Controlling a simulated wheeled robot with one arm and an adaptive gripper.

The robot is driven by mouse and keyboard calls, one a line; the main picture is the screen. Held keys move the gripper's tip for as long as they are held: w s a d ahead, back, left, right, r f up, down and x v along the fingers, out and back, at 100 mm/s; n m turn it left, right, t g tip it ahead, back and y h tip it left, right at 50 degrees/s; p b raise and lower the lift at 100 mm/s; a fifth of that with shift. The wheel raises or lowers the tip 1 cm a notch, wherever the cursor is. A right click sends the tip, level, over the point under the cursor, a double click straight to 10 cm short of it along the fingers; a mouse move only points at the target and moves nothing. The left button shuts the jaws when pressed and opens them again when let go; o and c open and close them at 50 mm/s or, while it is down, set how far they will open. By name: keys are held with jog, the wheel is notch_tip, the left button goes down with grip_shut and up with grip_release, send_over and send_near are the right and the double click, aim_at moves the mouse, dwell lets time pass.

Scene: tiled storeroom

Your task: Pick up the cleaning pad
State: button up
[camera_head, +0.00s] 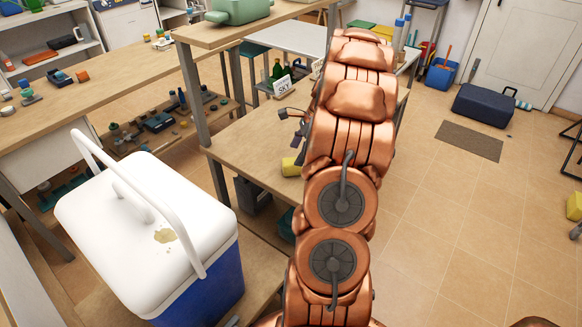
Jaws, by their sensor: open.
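A small yellow block (291,167), which looks like the cleaning pad, lies on the wooden table (240,150) near the middle of the view. Its right side is hidden behind my copper arm. My gripper (297,143) shows as dark parts at the left edge of the arm, just above the yellow block in the picture. It is open, and I see nothing held in it. Most of the gripper is hidden by the arm, so I cannot tell whether it touches the block.
A blue cooler (205,290) with a white lid, raised handle and tan stain stands at the lower left. A green case (238,10) sits on a higher shelf. A dark blue case (484,104) and a grey mat (469,141) lie on the floor. Open tile floor is at right.

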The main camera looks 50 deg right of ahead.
aim_at(292, 164)
jog(key=x, duration=0.3)
jog(key=p+x, duration=0.1)
jog(key=shift+s+a+f, duration=0.15)
jog(key=shift+a+f, duration=0.2)
jog(key=shift+c, duration=0.2)
jog(key=c, duration=1.2)
jog(key=shift+r, duration=0.1)
